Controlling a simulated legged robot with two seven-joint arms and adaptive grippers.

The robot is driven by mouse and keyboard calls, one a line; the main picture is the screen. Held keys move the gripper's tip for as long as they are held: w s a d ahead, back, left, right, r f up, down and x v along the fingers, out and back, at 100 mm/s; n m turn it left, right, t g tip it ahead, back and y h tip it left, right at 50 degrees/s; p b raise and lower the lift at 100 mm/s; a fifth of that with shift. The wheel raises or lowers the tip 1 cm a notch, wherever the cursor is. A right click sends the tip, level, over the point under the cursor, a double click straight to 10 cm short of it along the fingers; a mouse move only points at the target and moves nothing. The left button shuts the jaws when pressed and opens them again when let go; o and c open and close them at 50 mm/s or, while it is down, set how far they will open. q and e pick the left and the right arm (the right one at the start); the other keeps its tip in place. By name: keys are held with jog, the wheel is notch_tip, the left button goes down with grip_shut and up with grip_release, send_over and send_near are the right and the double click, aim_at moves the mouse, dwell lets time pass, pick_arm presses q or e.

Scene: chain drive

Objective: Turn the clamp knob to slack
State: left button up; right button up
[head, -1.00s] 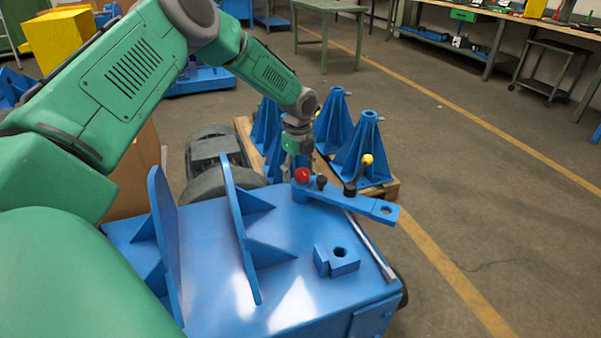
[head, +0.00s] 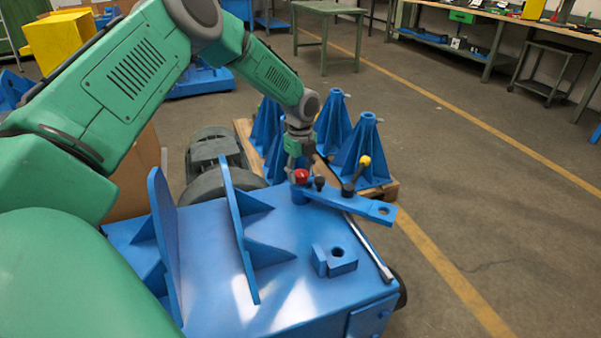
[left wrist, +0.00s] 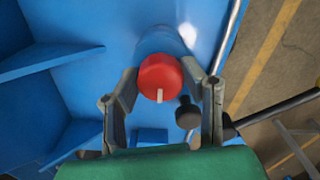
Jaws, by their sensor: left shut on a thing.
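The clamp knob is red and round with a white mark; it shows in the head view (head: 301,176) and in the left wrist view (left wrist: 160,76). It sits on the left part of a blue arm (head: 352,202). My left gripper (head: 297,172) comes down over it from behind. In the left wrist view its two fingers (left wrist: 166,84) stand on either side of the knob and are shut on it. The white mark points down toward the palm in that view. My right gripper is in neither view.
A black knob (head: 319,183) stands close to the red one. A blue block with a hole (head: 336,261) and a steel rod (head: 370,247) lie on the blue table. Upright blue plates (head: 238,225) stand at left.

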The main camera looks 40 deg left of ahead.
pick_arm(q)
jog(key=shift+a+r+n+p, duration=0.1)
jog(key=shift+r+n+p, duration=0.15)
jog(key=shift+n+p, duration=0.9)
jog(key=n+p, duration=0.2)
jog(key=n, duration=0.1)
jog(key=shift+n, duration=0.35)
jog(key=n+p, duration=0.1)
jog(key=n, duration=0.3)
jog(key=shift+n+p, duration=0.3)
jog(key=shift+p, duration=0.05)
jog(key=n+p, duration=0.1)
jog(key=n, duration=0.3)
jog(key=shift+f+n, duration=0.1)
jog(key=shift+n, duration=0.2)
jog(key=n, duration=0.4)
jog(key=shift+p, duration=0.4)
jog(key=n, duration=0.9)
jog(key=shift+d+f+n, duration=0.1)
jog(key=shift+d+n, duration=0.1)
jog(key=shift+n, duration=0.1)
jog(key=shift+d+n, duration=0.1)
jog(key=shift+n, duration=2.1)
